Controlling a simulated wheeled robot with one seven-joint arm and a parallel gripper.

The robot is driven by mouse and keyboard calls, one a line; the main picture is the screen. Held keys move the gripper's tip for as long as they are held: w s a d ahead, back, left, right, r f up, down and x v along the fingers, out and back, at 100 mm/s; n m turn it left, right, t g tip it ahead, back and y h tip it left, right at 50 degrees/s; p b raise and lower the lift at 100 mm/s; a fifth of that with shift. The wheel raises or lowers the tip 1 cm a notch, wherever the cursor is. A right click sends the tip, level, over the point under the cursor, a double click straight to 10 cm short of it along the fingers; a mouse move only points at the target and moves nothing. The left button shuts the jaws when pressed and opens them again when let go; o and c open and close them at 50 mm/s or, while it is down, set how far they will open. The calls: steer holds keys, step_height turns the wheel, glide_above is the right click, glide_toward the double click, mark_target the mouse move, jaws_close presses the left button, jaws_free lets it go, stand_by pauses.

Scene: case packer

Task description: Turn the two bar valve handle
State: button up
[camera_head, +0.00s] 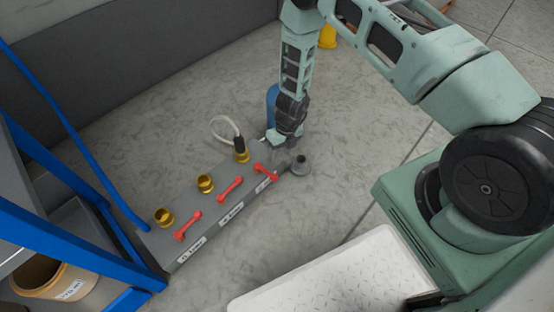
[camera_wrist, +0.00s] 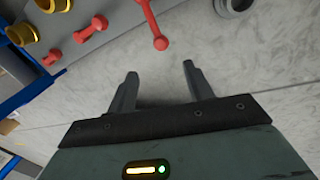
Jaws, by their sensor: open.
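Three red valve handles sit in a row on a grey manifold block (camera_head: 150,240), each beside a printed label too small to read surely, so I cannot tell which says two bar. The right-end handle (camera_head: 265,172) is nearest my gripper (camera_head: 285,152). In the wrist view this handle (camera_wrist: 153,25) stands just beyond the fingertips, its lower knob roughly in line with the gap. My gripper (camera_wrist: 160,70) is open and empty, apart from the handle. The middle handle (camera_head: 230,189) and left handle (camera_head: 187,226) also show; my gripper partly hides the block's far right end.
Brass fittings (camera_head: 205,183) stand behind the handles, one with a pale hose (camera_head: 222,122). A grey round fitting (camera_head: 301,166) is at the right end. A blue frame (camera_head: 70,240) with a bucket (camera_head: 50,278) is at left. Bare floor (camera_head: 180,100) lies behind the block.

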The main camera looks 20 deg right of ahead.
steer(key=shift+d+r+p, duration=0.2)
steer(key=shift+r+p, duration=0.1)
steer(key=shift+r, duration=0.85)
steer(key=shift+d+r+p, duration=0.2)
steer(key=shift+r+p, duration=0.1)
steer(key=shift+r, duration=0.8)
